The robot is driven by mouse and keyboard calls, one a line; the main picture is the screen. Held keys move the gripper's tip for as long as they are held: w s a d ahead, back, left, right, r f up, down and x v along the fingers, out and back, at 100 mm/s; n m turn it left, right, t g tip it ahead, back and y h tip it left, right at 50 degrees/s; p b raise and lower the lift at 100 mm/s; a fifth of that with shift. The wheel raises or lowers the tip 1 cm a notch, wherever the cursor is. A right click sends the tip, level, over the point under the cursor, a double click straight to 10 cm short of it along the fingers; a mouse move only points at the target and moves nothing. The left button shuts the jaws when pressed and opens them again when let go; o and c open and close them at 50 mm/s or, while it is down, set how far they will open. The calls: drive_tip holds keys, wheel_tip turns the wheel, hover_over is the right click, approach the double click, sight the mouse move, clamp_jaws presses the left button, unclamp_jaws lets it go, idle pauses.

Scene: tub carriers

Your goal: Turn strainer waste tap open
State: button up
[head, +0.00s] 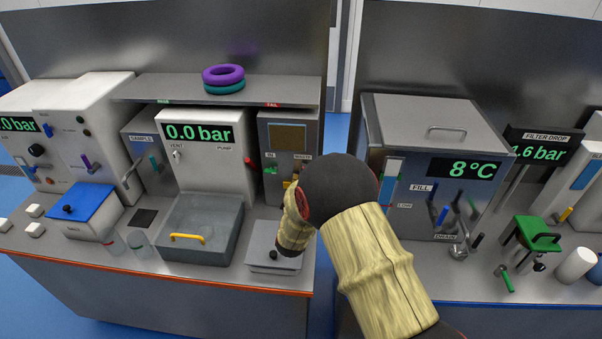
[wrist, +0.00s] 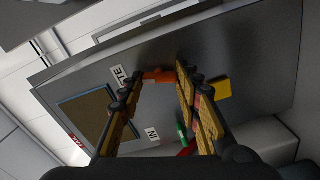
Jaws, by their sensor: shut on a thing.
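The strainer is a grey box (head: 288,130) with a brown window, under the right end of the shelf in the head view. Its front fills much of the wrist view (wrist: 190,45). The orange waste tap handle (wrist: 159,76) is beside a partly visible label ending in "TE". My gripper (wrist: 161,74) is shut on this orange handle, with a fingertip on each side of it. In the head view my arm and gripper hide the waste tap. A green tap (wrist: 182,134) is by the right finger, near the "IN" label.
A yellow part (wrist: 222,89) sticks out right of the fingers in the wrist view. A small grey lidded box (head: 274,262) stands on the bench below the strainer. The shelf (head: 215,92) above carries purple and teal rings. A gap separates the two benches.

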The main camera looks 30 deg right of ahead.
drive_tip(key=shift+n+p, duration=0.7)
drive_tip(key=shift+n, duration=1)
drive_tip(key=shift+f, duration=0.1)
drive_tip(key=o, duration=1.1)
drive_tip(key=shift+o, duration=0.3)
drive_tip(key=shift+a, duration=0.1)
drive_tip(key=v, duration=1.2)
drive_tip(key=shift+w, duration=0.1)
